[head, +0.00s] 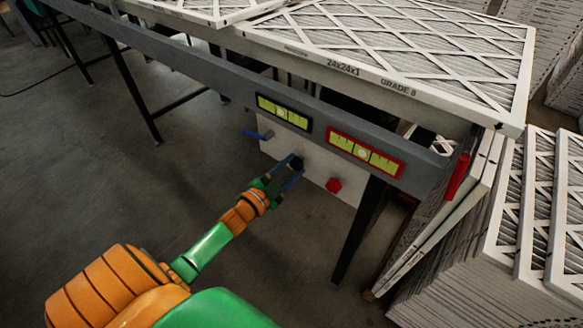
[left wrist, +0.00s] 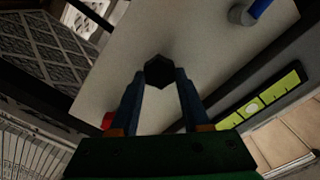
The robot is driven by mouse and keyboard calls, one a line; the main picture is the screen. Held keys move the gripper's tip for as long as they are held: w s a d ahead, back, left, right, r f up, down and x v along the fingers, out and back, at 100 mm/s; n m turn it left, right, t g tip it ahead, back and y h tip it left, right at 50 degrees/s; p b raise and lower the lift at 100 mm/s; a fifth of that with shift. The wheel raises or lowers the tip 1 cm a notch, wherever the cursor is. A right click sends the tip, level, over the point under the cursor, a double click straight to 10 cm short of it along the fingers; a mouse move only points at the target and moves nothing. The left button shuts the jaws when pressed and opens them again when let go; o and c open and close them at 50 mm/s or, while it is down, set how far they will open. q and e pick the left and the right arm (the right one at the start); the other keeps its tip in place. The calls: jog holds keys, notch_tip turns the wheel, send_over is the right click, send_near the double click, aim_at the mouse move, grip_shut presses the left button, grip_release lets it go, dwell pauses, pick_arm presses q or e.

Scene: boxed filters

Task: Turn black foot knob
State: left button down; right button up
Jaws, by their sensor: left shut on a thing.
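The black foot knob (head: 297,163) is a small dark hexagonal knob on a pale panel (head: 312,178) under the table's edge. In the left wrist view the knob (left wrist: 159,71) sits between the ends of my two blue fingers. My left gripper (head: 292,167) is shut on the knob, and it also shows in the left wrist view (left wrist: 160,80). The fingers hide part of the knob's sides. My right gripper is in neither view.
A red knob (head: 334,185) is right of the black one, and a blue-handled lever (head: 257,135) is left of it. A black-framed level (head: 284,112) and a red-framed level (head: 365,152) sit on the grey rail above. Boxed filters (head: 400,45) lie on the table.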

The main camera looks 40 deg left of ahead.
pick_arm(q)
jog(key=shift+c, duration=1.8)
grip_release()
jog(key=s, duration=0.7)
jog(key=shift+a+p, duration=0.25)
jog(key=shift+p, duration=0.15)
